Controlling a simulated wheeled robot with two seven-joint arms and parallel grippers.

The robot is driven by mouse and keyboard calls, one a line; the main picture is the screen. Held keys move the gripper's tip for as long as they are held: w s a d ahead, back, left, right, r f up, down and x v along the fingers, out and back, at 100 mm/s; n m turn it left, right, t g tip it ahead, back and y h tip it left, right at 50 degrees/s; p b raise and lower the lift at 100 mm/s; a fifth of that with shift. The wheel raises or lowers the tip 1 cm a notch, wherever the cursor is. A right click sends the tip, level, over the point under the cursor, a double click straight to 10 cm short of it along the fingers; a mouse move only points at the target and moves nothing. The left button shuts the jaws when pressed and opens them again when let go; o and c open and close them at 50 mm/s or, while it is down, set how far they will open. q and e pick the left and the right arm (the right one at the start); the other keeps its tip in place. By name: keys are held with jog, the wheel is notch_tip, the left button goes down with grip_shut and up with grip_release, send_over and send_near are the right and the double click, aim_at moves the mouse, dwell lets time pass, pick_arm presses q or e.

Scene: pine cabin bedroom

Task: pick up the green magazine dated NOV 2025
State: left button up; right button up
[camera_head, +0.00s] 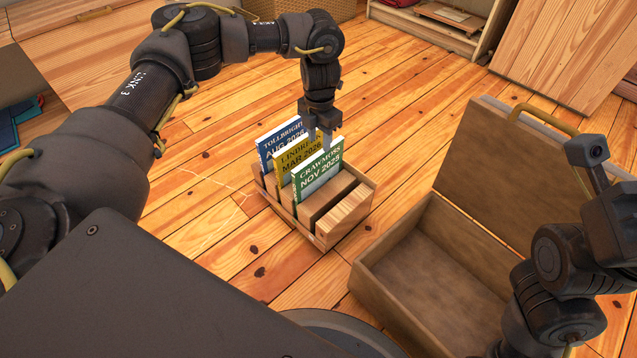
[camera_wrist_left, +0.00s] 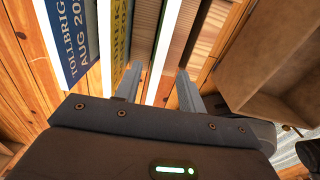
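My left gripper (camera_head: 325,143) is at the green magazine's top edge. In the left wrist view its two fingers (camera_wrist_left: 159,88) are apart, with a white page edge (camera_wrist_left: 164,45) between them; I cannot tell whether they touch it. My right arm is at the right, its fingers not visible.
An open, empty wooden box (camera_head: 430,255) with a raised lid stands right of the rack. A shelf unit (camera_head: 440,30) is at the back. The plank floor (camera_head: 215,220) left of the rack is mostly clear.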

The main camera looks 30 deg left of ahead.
aim_at(319, 161)
pick_arm(q)
notch_tip(319, 161, down, 4)
jog(key=shift+f+b, duration=0.2)
jog(key=shift+b, duration=0.6)
notch_tip(319, 161, down, 5)
jog(key=b, duration=0.4)
jog(key=shift+f, duration=0.1)
grip_shut()
